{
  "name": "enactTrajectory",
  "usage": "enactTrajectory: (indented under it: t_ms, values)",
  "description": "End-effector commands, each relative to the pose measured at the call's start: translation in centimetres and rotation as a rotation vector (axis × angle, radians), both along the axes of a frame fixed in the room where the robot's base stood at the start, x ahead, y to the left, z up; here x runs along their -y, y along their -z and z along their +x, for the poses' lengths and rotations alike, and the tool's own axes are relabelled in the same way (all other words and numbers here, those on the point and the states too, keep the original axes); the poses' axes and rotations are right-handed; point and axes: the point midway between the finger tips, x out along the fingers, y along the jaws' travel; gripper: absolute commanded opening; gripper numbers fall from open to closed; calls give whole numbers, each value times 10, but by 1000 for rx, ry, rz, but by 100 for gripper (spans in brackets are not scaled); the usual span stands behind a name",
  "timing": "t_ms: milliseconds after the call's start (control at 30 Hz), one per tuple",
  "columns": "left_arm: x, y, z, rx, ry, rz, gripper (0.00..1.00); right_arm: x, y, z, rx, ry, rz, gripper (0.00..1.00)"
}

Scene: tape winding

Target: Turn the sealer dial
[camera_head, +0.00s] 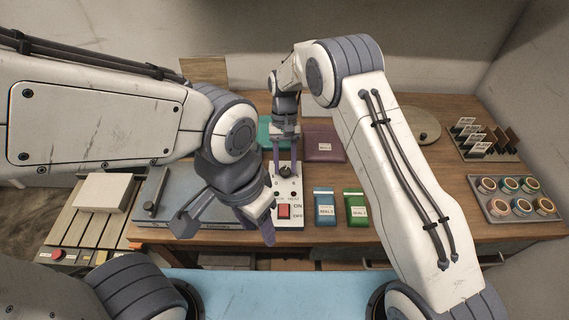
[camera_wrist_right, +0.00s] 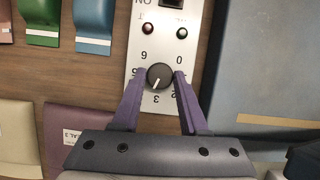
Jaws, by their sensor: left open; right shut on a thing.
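The sealer dial (camera_wrist_right: 159,76) is a round black knob with a white pointer line on a white control panel (camera_wrist_right: 140,57) with printed numbers around it. My right gripper (camera_wrist_right: 160,78) is around the dial, with its purple fingers shut on its two sides. In the head view the dial (camera_head: 284,171) is partly hidden by my right gripper (camera_head: 285,168), which comes down from above. The panel (camera_head: 296,194) also bears a red ON/OFF switch (camera_head: 283,211). My left gripper (camera_head: 226,225) is open and empty, over the blue-grey sealer (camera_head: 182,205) left of the panel.
Blue (camera_head: 325,209) and green (camera_head: 356,208) packets lie right of the panel. A purple packet (camera_head: 323,146) and a teal one (camera_head: 266,130) lie behind. Bare wood shows between.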

Motion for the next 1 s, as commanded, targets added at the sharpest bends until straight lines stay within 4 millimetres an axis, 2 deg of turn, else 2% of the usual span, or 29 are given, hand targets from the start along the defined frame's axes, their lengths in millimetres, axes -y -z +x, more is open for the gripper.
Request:
enactTrajectory:
  t_ms: [200,500,1000]
  values:
    - [0,-1,0,0,0,0,50,2,-1,1,2,186,1,0]
    - [0,-3,0,0,0,0,50,3,-1,0,2,362,0,0]
    - [0,-3,0,0,0,0,50,3,0,0,2,440,0,0]
